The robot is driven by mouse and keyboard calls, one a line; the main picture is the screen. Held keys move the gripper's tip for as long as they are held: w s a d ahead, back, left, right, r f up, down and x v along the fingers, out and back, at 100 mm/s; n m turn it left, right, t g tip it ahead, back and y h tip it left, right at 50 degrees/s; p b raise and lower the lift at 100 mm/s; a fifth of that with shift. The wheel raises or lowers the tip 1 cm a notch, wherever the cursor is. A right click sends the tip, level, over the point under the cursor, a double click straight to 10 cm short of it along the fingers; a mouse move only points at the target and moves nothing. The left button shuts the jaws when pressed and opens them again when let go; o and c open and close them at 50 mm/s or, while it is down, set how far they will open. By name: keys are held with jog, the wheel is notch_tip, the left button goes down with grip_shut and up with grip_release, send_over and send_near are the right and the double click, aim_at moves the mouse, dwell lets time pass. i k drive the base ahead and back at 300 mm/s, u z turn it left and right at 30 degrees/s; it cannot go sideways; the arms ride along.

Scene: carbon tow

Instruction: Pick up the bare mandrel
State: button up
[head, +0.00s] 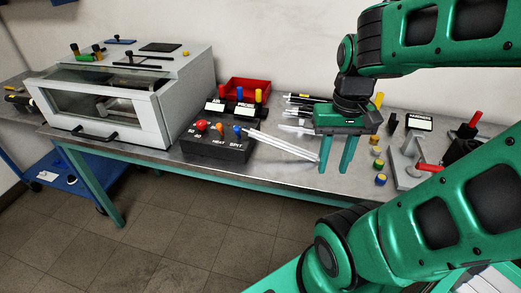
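A long, plain silver rod (283,145), which looks like the bare mandrel, lies slanted on the bench. Its left end is by the black control box and its right end is close to my gripper's left finger. My gripper (337,165) points down over the bench with its two green fingers apart, and nothing shows between them. I cannot tell whether the left finger touches the rod. More light rods (297,129) lie behind my gripper, partly hidden by it, so which one is bare is not certain.
A black control box (216,150) with coloured knobs stands left of the rod. A white oven-like cabinet (190,70) fills the bench's left end. A red bin (245,88) is at the back. Small coloured cylinders (380,179) and a grey fixture (402,170) stand right of my gripper.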

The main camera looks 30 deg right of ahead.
aim_at(283, 145)
jog(key=u, duration=0.05)
jog(key=k, duration=1.2)
jog(key=z, duration=0.45)
jog(key=i, duration=1)
jog(key=u, duration=0.05)
